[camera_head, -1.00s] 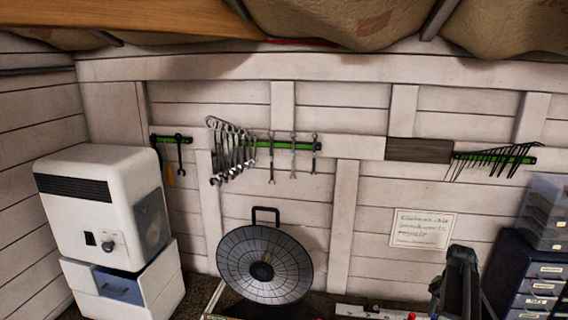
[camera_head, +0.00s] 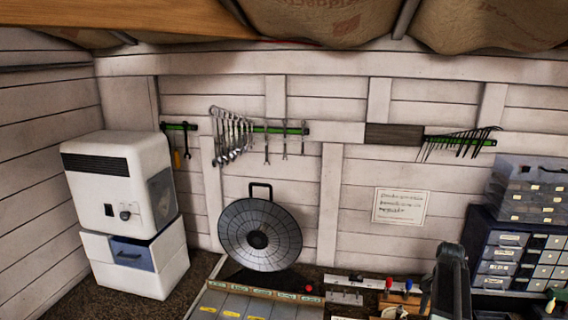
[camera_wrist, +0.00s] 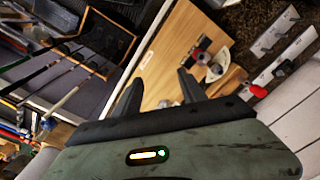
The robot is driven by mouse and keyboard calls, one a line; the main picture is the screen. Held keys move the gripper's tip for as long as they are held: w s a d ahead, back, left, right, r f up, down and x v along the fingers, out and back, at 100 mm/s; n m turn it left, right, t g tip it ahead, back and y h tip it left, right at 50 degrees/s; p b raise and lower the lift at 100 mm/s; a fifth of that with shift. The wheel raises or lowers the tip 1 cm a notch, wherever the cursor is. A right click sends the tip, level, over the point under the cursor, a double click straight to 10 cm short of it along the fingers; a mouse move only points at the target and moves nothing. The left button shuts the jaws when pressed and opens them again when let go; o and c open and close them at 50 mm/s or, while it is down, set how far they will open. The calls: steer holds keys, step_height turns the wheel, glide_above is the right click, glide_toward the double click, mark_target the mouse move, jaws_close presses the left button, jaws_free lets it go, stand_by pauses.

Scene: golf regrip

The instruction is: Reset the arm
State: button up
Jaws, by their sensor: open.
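My gripper (camera_wrist: 160,92) shows in the wrist view with its two dark fingers spread apart and nothing between them. Beyond the fingers is a wooden bench top (camera_wrist: 168,62) with a small dark and red clamp-like item (camera_wrist: 203,50) on it. In the head view a dark part of my arm (camera_head: 450,285) rises at the lower right; the fingertips cannot be made out there.
A white machine on a drawer box (camera_head: 130,250) stands at the left. A round dark grille (camera_head: 260,234) leans at the wall. Small-parts drawers (camera_head: 515,250) stand at the right. Wrenches (camera_head: 230,135) hang on the wall. Long clubs (camera_wrist: 45,70) lie at the wrist view's left.

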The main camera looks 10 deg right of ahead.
steer(key=w+a+f+n+b, duration=0.1)
steer(key=a+f+b, duration=0.3)
steer(key=a, duration=0.4)
steer(key=w+a+f+n+b, duration=0.2)
steer(key=w+a+f+b, duration=0.2)
steer(key=a, duration=0.5)
steer(key=w+a+f+n+b, duration=0.2)
steer(key=a+f+b, duration=0.4)
steer(key=a, duration=0.3)
steer(key=shift+w+f, duration=0.6)
steer(key=shift+w, duration=0.05)
steer(key=s+a+f+n+b, duration=0.3)
steer(key=a+n+b, duration=0.1)
steer(key=a, duration=0.5)
steer(key=s+a+f+n+b, duration=0.3)
steer(key=s+a+f+n, duration=0.1)
steer(key=a, duration=0.5)
steer(key=shift+s+f+b, duration=0.15)
steer(key=shift+s+b, duration=0.05)
steer(key=shift+b, duration=0.15)
